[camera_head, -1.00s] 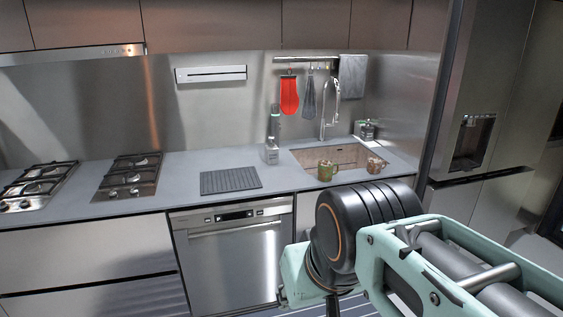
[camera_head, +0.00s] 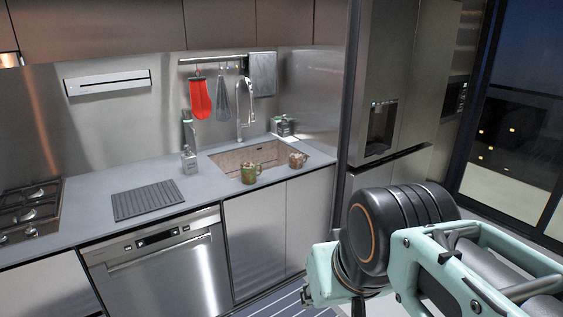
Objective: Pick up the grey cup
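Two small cups stand at the front edge of the sink. The left one, a green and brown mug (camera_head: 250,173), is upright. The right one, a brownish-grey cup (camera_head: 297,160), is a little farther right. Neither is plainly grey, and I cannot tell which one is the grey cup. My arm fills the lower right of the view, to the right of and nearer than both cups. My gripper itself is not visible, so its opening and anything in it are hidden.
The counter (camera_head: 90,225) holds a black drying mat (camera_head: 148,200), a soap bottle (camera_head: 190,162) and a stove (camera_head: 30,212). The sink (camera_head: 225,160) has a tall faucet (camera_head: 240,105). A dishwasher (camera_head: 165,270) is below. A fridge (camera_head: 370,85) stands right of the counter.

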